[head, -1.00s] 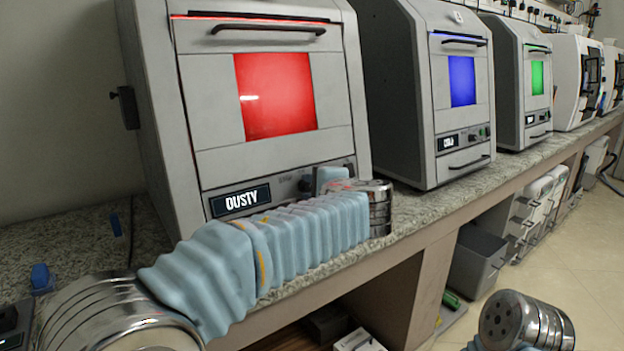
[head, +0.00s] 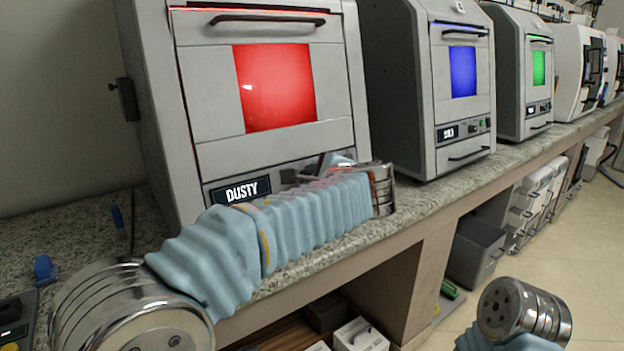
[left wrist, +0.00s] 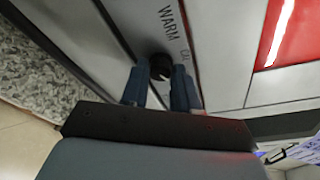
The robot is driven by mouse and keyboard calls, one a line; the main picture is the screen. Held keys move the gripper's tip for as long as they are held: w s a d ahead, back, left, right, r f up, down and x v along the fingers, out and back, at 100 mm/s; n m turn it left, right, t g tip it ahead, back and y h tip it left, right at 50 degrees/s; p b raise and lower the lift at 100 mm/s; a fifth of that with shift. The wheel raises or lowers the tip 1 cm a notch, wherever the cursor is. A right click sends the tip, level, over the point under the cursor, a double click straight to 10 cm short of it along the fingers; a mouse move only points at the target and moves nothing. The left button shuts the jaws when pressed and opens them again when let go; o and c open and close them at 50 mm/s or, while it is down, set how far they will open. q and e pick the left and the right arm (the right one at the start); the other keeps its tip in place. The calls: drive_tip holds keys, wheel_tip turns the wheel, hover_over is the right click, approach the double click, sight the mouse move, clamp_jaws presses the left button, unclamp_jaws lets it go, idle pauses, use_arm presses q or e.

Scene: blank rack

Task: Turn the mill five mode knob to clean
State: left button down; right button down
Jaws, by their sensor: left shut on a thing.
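The nearest machine (head: 190,90) has a red window and a display (head: 240,190) reading DUSTY; no mill number is legible. In the left wrist view, its dark round mode knob (left wrist: 160,67) sits on the grey front panel between the blue fingers of my left gripper (left wrist: 159,84), which is shut on it. The lettering WARM and part of another label, seemingly CAL, show beside the knob. I cannot tell the knob's pointer direction. In the head view my left arm hides the knob. My right gripper is out of view; only part of my right arm shows at lower right.
Similar machines with a blue window (head: 463,72) and a green window (head: 539,68) stand farther right along the speckled counter (head: 420,205). A handle (head: 268,21) crosses the top of the nearest machine's door. Grey bins (head: 480,255) stand below the counter.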

use_arm(q)
drive_tip(key=c, duration=0.9)
unclamp_jaws()
drive_tip(key=shift+o, duration=0.2)
drive_tip(key=b+v, duration=0.1)
drive_tip(key=v, duration=1.2)
drive_tip(key=shift+s, duration=0.4)
drive_tip(key=shift+d, duration=0.15)
